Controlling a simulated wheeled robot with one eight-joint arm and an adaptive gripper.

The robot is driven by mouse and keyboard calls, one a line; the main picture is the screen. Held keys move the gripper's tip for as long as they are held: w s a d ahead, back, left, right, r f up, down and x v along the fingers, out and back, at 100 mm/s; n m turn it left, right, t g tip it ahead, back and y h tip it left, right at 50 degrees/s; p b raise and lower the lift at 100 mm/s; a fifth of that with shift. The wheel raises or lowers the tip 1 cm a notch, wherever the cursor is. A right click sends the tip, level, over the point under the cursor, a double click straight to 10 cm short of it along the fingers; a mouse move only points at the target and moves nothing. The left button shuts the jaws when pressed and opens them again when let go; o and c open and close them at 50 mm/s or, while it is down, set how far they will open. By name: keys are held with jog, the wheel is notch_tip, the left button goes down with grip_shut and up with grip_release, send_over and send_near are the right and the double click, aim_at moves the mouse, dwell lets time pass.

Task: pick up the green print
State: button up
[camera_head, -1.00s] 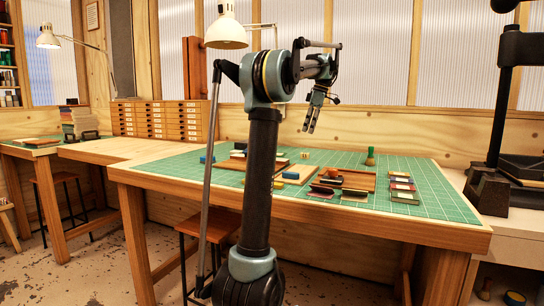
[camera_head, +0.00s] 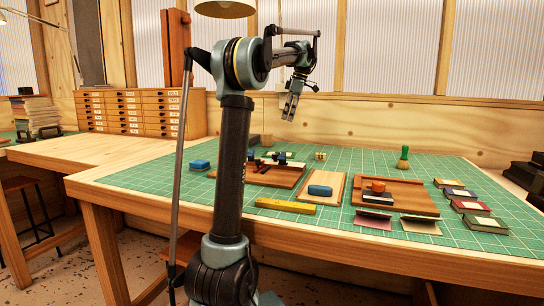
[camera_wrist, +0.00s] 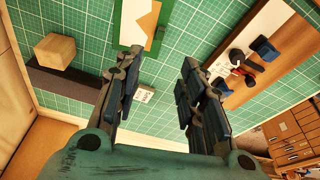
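In the wrist view a green-bordered sheet (camera_wrist: 128,14) with white and tan areas lies at the top edge, partly cut off; it may be the green print. It lies beyond the fingertips of my gripper (camera_wrist: 160,62), apart from them. My gripper is open with nothing between its fingers. In the head view my gripper (camera_head: 291,107) hangs above the back of the green cutting mat (camera_head: 343,160).
A wooden block (camera_wrist: 55,50) and a small white marked block (camera_wrist: 145,94) are near the gripper. Wooden boards (camera_head: 268,178) with tools, a blue block (camera_head: 200,165), a yellow bar (camera_head: 285,206), pink (camera_head: 373,222) and tan sheets (camera_head: 420,228), and several coloured boxes (camera_head: 470,207) occupy the mat.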

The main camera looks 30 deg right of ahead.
jog(key=x, duration=1.1)
jog(key=shift+w+a+f, duration=0.1)
jog(key=shift+w+f, duration=0.05)
jog(key=shift+f, duration=0.2)
jog(key=shift+x, duration=2.6)
grip_shut()
